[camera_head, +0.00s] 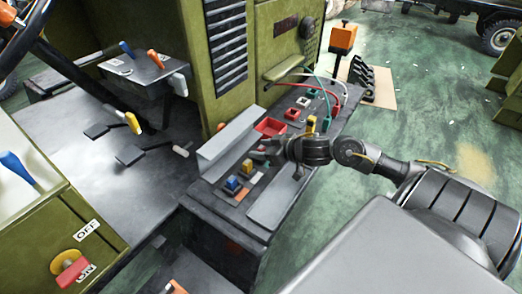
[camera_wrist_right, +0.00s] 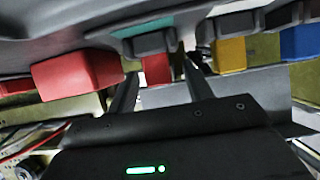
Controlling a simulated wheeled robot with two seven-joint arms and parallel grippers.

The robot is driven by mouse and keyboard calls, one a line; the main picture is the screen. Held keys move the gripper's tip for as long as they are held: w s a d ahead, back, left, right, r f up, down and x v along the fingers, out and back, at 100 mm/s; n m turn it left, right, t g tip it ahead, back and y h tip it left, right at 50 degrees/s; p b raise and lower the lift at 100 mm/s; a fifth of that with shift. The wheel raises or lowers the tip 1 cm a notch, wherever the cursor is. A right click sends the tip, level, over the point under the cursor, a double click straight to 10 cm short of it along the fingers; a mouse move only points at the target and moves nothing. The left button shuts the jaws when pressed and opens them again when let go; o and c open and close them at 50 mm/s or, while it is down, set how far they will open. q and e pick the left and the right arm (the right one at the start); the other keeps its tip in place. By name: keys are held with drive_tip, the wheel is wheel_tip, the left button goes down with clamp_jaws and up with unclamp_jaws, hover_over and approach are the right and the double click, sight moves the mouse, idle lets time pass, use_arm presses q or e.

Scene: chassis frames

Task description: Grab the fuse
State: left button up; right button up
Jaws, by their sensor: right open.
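Coloured block-shaped fuses sit on the dark fuse panel (camera_head: 262,232) in the head view: a blue fuse (camera_head: 232,183), a yellow fuse (camera_head: 247,165) and a red fuse (camera_head: 292,113). My right gripper (camera_head: 264,146) reaches in from the right, low over the middle of the panel, and partly hides it. In the right wrist view its two fingers (camera_wrist_right: 160,72) are apart, with a small red block (camera_wrist_right: 157,68) showing between them. I cannot tell whether they touch it. A larger red block (camera_wrist_right: 75,73) is left of the fingers; yellow (camera_wrist_right: 231,54) and blue blocks (camera_wrist_right: 301,42) are right. My left gripper is out of view.
Grey raised cover plates (camera_head: 228,140) flank the panel. Red, white and teal wires (camera_head: 322,84) loop at its far end. An olive cabinet (camera_head: 225,50) stands behind it. Levers (camera_head: 133,122) rise from the floor plate at left.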

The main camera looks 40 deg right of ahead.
drive_tip(key=shift+x, duration=1.2)
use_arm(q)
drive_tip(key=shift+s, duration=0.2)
use_arm(e)
drive_tip(key=c, duration=1.1)
drive_tip(key=shift+o, duration=0.2)
drive_tip(key=shift+r, duration=0.55)
wheel_tip(320, 180, up, 2)
drive_tip(key=shift+r, duration=0.1)
use_arm(q)
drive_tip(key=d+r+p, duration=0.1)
drive_tip(key=p, duration=0.1)
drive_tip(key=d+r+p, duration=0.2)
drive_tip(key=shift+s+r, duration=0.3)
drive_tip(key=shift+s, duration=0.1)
use_arm(e)
drive_tip(key=a+r+v, duration=0.1)
drive_tip(key=r+v, duration=0.1)
drive_tip(key=v, duration=1.4)
drive_tip(key=shift+a+r, duration=0.15)
drive_tip(key=shift+r, duration=0.2)
